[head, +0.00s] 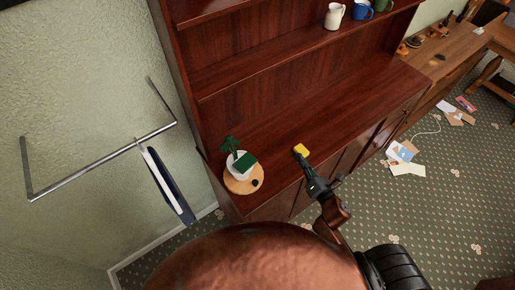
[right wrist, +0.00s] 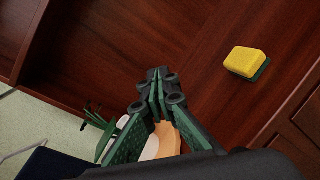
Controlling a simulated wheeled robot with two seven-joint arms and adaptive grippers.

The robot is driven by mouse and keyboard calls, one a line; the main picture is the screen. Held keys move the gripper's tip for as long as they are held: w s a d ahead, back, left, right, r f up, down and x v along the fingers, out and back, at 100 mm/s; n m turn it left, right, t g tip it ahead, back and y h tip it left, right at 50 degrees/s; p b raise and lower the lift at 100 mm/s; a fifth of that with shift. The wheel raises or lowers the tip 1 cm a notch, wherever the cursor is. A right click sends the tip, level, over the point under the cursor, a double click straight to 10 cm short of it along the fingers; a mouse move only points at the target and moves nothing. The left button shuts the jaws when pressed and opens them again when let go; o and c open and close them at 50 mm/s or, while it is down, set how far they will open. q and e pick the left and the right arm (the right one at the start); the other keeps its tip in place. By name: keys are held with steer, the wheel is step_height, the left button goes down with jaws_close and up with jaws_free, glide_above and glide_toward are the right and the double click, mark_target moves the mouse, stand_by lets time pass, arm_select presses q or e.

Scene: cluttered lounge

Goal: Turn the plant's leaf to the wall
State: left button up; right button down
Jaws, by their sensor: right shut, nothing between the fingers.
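The plant has dark green leaves (head: 228,144) and a white pot (head: 232,160) on a round wooden board (head: 243,187) at the left end of the cabinet top. A flat, dark green rectangular piece (head: 246,162) sticks out on the pot's front right side, away from the wall. A small black knob (head: 254,183) is on the board. My right gripper (head: 304,163) is shut and empty above the cabinet top, right of the plant and apart from it. In the right wrist view its fingers (right wrist: 157,88) partly hide the pot and board; leaves (right wrist: 97,118) show at left. My left gripper is not in view.
A yellow sponge with a green underside (head: 301,150) lies just beyond my right gripper; it also shows in the right wrist view (right wrist: 246,61). Mugs (head: 335,16) stand on the shelf above. A metal rail (head: 100,163) with a dark hanging item (head: 166,187) is at left.

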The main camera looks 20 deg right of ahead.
steer(key=s+a+f+n+g+y, duration=0.1)
steer(key=s+a+f+n+y, duration=0.1)
steer(key=a+n+y, duration=0.8)
steer(key=w+a+n+h+p, duration=0.2)
steer(key=w+a+h+p, duration=0.1)
steer(key=w, duration=0.9)
steer(key=shift+a+r+p, duration=0.25)
steer(key=shift+a+p, duration=0.4)
steer(key=shift+a, duration=0.5)
